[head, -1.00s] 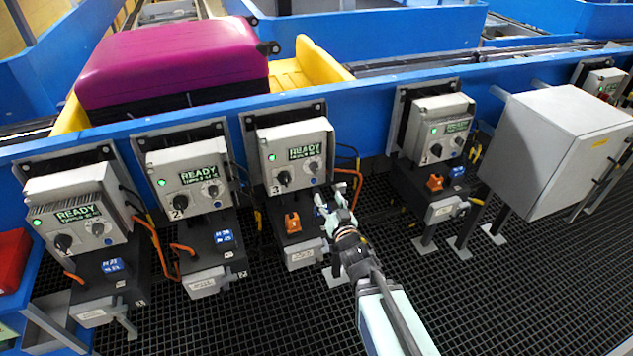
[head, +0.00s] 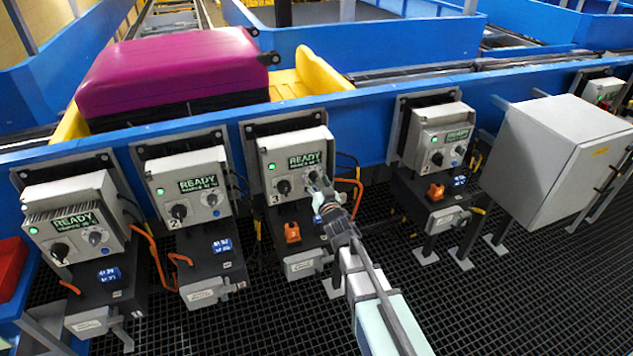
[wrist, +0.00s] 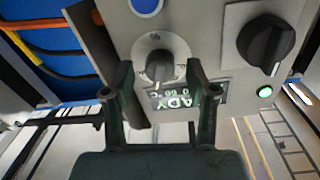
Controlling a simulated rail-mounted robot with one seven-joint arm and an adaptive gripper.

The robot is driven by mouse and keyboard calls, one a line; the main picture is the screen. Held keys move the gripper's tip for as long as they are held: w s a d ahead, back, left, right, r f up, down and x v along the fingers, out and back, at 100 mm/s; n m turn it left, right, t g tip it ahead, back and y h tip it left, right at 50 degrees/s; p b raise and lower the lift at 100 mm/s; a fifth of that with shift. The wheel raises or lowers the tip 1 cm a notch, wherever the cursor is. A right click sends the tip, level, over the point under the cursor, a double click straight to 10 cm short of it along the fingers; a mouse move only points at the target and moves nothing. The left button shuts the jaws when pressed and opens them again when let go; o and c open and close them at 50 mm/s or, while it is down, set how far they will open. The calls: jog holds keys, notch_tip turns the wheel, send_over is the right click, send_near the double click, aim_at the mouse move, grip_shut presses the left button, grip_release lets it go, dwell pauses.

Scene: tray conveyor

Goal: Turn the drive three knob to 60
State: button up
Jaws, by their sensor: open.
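The drive three control box (head: 270,165) is a grey unit with a green lit lamp and a display reading READY. Its face carries a large black knob (head: 284,187) and a smaller grey knob, mostly hidden by my gripper (head: 319,186) in the head view. In the wrist view, which shows the panel upside down, the grey knob (wrist: 160,66) sits on a round pale dial. My gripper (wrist: 160,82) is open, with one finger on each side of the knob's lower part. Contact cannot be told.
Similar drive boxes stand to the left (head: 187,185) and right (head: 437,135). An orange switch (head: 292,232) sits below drive three. Orange cables (head: 357,186) run just right of its box. A large grey cabinet (head: 545,150) stands further right. A purple suitcase (head: 170,65) lies behind.

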jog(key=shift+w, duration=0.1)
grip_shut()
jog(key=shift+f+n+b, duration=0.1)
jog(key=shift+n+b, duration=0.2)
jog(key=shift+b, duration=0.1)
jog(key=n+b, duration=0.6)
jog(key=n, duration=0.2)
jog(key=shift+w, duration=0.1)
jog(key=shift+n, duration=0.3)
dwell(0.3)
